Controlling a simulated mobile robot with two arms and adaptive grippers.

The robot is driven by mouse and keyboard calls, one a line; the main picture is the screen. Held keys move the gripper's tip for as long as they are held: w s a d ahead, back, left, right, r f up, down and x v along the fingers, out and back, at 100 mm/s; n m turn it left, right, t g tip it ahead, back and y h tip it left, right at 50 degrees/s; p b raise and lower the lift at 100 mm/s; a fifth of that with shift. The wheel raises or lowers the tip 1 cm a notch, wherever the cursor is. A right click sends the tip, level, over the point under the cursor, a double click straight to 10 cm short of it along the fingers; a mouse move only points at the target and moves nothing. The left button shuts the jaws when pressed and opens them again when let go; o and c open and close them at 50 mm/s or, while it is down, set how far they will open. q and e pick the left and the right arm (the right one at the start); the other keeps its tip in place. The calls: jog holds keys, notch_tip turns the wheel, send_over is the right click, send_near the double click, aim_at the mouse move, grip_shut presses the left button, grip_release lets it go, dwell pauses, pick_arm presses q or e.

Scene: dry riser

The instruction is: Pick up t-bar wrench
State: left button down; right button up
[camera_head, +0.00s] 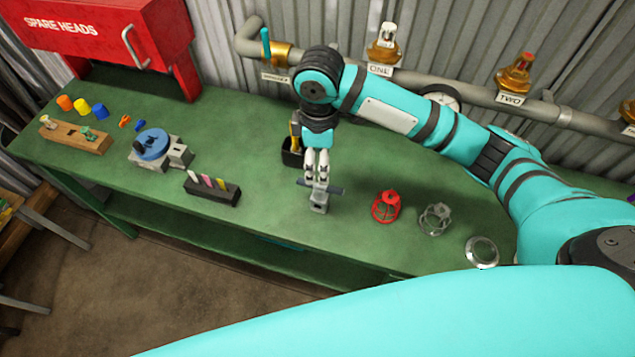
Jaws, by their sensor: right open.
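The t-bar wrench (320,203) appears as a small grey piece with a dark crossbar, upright on the green bench near its middle. My right gripper (317,178) points down directly over it, with its fingertips at the height of the crossbar. The gripper is open, and its fingers hide part of the wrench's top. I cannot tell whether the fingers touch the bar. My left gripper is not in view.
A black holder (292,152) stands close behind the gripper. A marker block (212,188) lies to the left, and a red cage (386,206) and a grey cage (435,219) to the right. Pipes with valves (385,55) run along the back wall. The bench front between is clear.

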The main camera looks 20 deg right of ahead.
send_over(319, 200)
jog(key=w, duration=0.1)
jog(key=f, duration=0.3)
jog(key=f+p, duration=0.1)
jog(key=f, duration=0.1)
jog(key=shift+d+f, duration=0.25)
jog(key=shift+f, duration=0.1)
jog(key=f, duration=0.4)
jog(key=shift+w+f, duration=0.2)
jog(key=shift+w, duration=0.05)
jog(key=shift+f+p, duration=0.3)
jog(key=shift+f, duration=0.1)
notch_tip(319, 200, down, 4)
jog(key=shift+s+f+p, duration=0.15)
jog(key=shift+f+p, duration=0.1)
jog(key=shift+p, duration=0.4)
jog(key=shift+f, duration=0.35)
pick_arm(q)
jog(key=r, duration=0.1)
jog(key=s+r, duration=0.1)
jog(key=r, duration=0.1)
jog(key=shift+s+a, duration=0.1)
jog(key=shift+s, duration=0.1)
pick_arm(e)
jog(key=shift+c, duration=0.3)
grip_shut()
